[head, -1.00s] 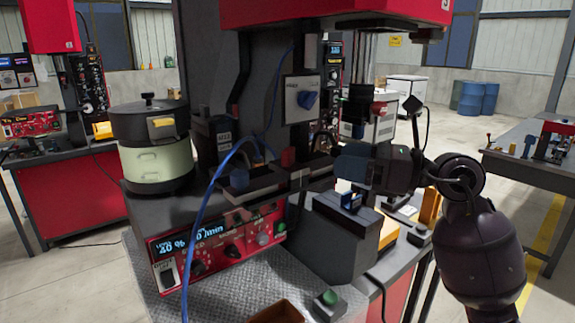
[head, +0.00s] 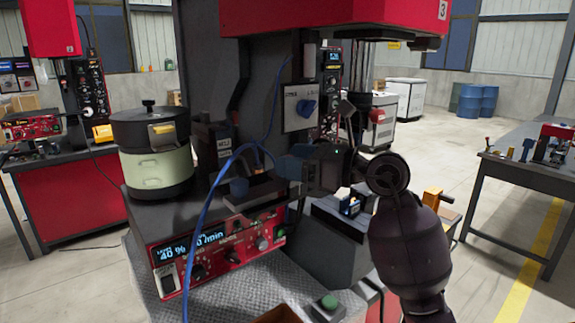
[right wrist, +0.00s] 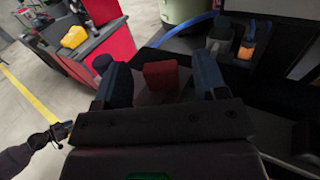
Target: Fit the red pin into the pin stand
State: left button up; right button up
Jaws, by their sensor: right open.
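My right gripper (head: 292,168) reaches in from the right over the machine bed, its blue fingers pointing left. In the right wrist view its two blue fingers (right wrist: 160,80) stand apart. A red block-shaped piece, likely the red pin (right wrist: 160,74), shows between them, with gaps on both sides. In the head view the gripper hides that piece. I cannot tell which part is the pin stand. My left gripper is not in view.
A pale green pot-like feeder (head: 155,165) stands left on the machine. A blue hose (head: 198,220) curves up in front of the bed. The red control panel (head: 215,250) is below. A grey block (head: 335,235) stands right, below my right arm. The red machine head (head: 330,15) hangs above.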

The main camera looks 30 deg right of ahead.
jog(key=shift+w+a, duration=0.2)
jog(key=shift+w, duration=0.05)
jog(key=c, duration=1.1)
notch_tip(320, 180, up, 10)
jog(key=shift+r, duration=0.1)
